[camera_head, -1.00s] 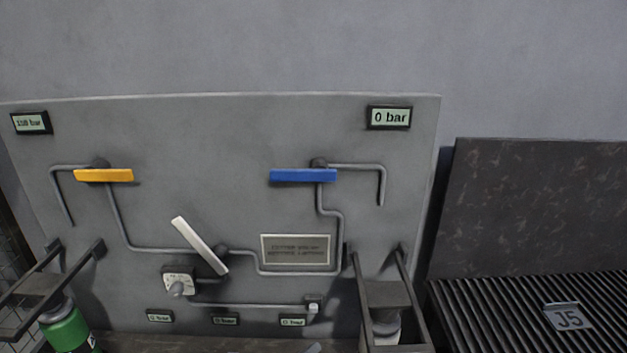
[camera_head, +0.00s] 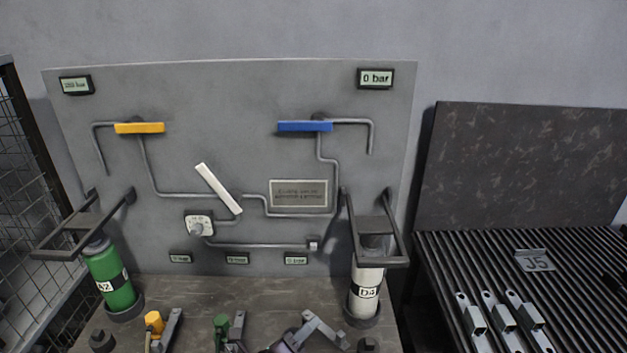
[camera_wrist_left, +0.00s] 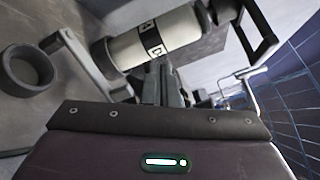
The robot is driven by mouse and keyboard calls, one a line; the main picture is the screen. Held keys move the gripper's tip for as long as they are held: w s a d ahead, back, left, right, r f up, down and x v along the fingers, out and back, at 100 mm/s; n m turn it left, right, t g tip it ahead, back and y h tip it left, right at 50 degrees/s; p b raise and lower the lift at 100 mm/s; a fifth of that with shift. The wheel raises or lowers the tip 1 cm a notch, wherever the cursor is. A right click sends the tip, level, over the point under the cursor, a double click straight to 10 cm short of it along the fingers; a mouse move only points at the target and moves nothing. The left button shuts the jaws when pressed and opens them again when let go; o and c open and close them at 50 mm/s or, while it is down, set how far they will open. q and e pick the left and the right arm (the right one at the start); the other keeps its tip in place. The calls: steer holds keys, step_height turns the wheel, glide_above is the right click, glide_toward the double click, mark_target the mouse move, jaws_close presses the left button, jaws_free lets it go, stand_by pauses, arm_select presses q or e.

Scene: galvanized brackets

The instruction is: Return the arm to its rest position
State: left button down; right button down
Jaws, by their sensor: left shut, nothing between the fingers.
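My left gripper (camera_head: 316,325) shows at the bottom edge of the head view, low over the bench and left of the white cylinder's foot. Its purple body is mostly cut off by the frame. In the left wrist view its dark fingers (camera_wrist_left: 165,85) are together and hold nothing. The white cylinder marked D4 (camera_head: 366,290) stands in its holder on the right of the panel; it also shows beyond the fingers in the left wrist view (camera_wrist_left: 155,45). My right gripper is in neither view.
The grey panel (camera_head: 240,100) carries yellow (camera_head: 139,128), blue (camera_head: 305,126) and white (camera_head: 218,188) levers. A green cylinder (camera_head: 110,280) stands at left. Small fittings lie on the bench (camera_head: 200,290). Three brackets (camera_head: 503,318) rest on the ribbed rack at right.

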arm_select(q)
steer(key=s+a+f+n+g+y, duration=0.1)
steer(key=s+a+n+g+y, duration=0.45)
steer(key=s+a+n, duration=0.7)
steer(key=s+a+n+g+y, duration=0.55)
steer(key=s+n, duration=0.25)
steer(key=n, duration=1)
step_height(320, 180, down, 32)
steer(key=s, duration=0.3)
steer(key=s+a+f, duration=0.2)
steer(key=s+f, duration=0.6)
steer(key=s, duration=0.1)
steer(key=s+a+f+g, duration=0.1)
steer(key=s+a+f, duration=0.1)
steer(key=s+f, duration=0.6)
steer(key=shift+s+m+g+y, duration=0.3)
steer(key=shift+s+m+y, duration=0.1)
steer(key=shift+s, duration=0.35)
